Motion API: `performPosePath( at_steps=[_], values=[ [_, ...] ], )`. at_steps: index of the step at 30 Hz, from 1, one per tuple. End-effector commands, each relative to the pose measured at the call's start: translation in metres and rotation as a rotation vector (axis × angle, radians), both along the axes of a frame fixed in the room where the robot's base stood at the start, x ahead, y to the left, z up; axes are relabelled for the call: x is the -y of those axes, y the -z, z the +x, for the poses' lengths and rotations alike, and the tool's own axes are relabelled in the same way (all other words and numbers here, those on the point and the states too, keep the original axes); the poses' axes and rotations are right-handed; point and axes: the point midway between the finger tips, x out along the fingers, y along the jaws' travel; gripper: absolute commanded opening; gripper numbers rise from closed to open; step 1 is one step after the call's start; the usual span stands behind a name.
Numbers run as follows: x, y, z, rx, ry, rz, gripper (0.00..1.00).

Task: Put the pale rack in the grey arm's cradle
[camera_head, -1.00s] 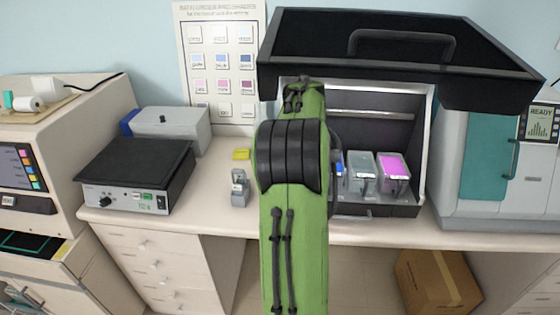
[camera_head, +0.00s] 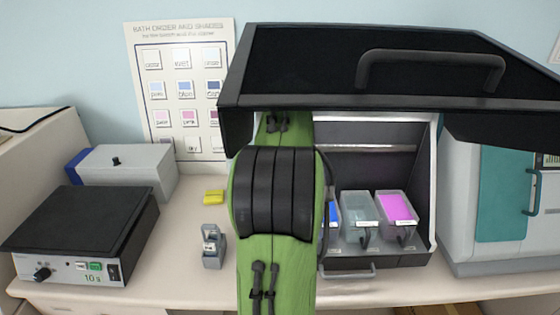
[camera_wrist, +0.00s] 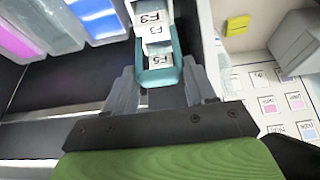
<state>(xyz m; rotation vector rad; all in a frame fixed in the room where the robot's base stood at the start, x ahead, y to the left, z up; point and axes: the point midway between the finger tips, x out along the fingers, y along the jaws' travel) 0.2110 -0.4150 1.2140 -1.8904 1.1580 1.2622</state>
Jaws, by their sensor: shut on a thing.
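My gripper (camera_wrist: 160,70) is shut on a pale teal rack (camera_wrist: 158,78) in the wrist view. The rack stands between the fingers and holds white slides labelled with F numbers; its far end is cut off by the picture's top. In the head view my green arm hides the gripper and the rack. I cannot pick out the grey arm's cradle for certain. A small grey holder (camera_head: 213,258) with a pale part in it stands on the bench, left of my arm.
A black-lidded stainer (camera_head: 375,263) stands open behind my arm, with blue, clear and pink baths (camera_head: 397,212). A black-topped heater (camera_head: 82,225), a grey box (camera_head: 128,172) and a yellow block (camera_head: 214,197) are left. A teal-doored machine (camera_head: 503,190) is right.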

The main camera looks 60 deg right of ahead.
Motion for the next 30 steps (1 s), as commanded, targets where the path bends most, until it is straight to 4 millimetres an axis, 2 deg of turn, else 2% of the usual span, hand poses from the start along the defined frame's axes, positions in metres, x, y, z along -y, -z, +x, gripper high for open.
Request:
performPosePath(
  at_steps=[5, 18, 30],
  values=[
    [0.000, 0.012, 0.000, 0.000, 0.000, -0.001, 0.08],
    [0.000, 0.058, 0.000, 0.000, 0.000, 0.000, 0.08],
    [0.000, 0.059, 0.000, 0.000, 0.000, -0.001, 0.08]
  ],
)
